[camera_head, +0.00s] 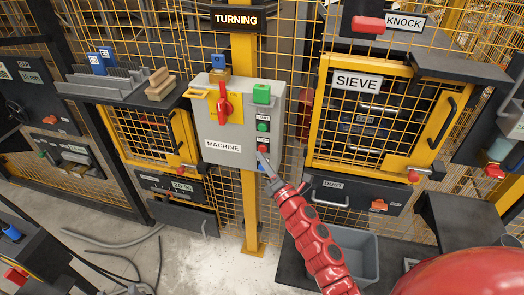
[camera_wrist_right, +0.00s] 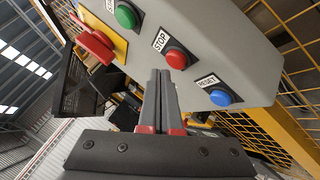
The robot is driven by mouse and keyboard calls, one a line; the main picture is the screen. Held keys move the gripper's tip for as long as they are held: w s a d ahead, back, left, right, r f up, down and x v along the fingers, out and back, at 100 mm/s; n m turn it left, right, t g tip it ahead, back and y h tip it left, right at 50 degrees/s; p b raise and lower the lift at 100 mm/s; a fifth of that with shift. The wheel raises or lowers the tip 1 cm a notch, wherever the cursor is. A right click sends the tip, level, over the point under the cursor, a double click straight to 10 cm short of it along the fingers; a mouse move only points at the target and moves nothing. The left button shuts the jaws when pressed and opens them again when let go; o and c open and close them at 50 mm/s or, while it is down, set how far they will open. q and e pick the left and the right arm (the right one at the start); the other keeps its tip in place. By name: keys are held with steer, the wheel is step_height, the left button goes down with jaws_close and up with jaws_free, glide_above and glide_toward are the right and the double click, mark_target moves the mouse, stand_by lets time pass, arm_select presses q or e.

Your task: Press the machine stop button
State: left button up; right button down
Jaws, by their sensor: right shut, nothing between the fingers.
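The grey machine box (camera_head: 222,128) is fixed to a yellow post in the middle of the head view. Its red stop button (camera_head: 263,143) sits below a green button (camera_head: 263,126). In the right wrist view the stop button (camera_wrist_right: 176,58) has a STOP label, between the green button (camera_wrist_right: 127,16) and the blue reset button (camera_wrist_right: 220,97). My right gripper (camera_head: 262,157) is shut and empty, just below the stop button in the head view. In the right wrist view its fingertips (camera_wrist_right: 161,73) are close to the stop button; I cannot tell whether they touch. My left gripper is out of view.
A red switch handle (camera_head: 224,104) on a yellow plate is left of the buttons. The yellow mesh SIEVE door (camera_head: 372,112) stands to the right. A grey bin (camera_head: 350,250) is below.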

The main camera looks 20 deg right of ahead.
steer(key=s+a, duration=0.1)
steer(key=s, duration=0.1)
steer(key=s+a+b, duration=0.1)
steer(key=s, duration=0.1)
steer(key=shift+a, duration=0.4)
stand_by(0.7)
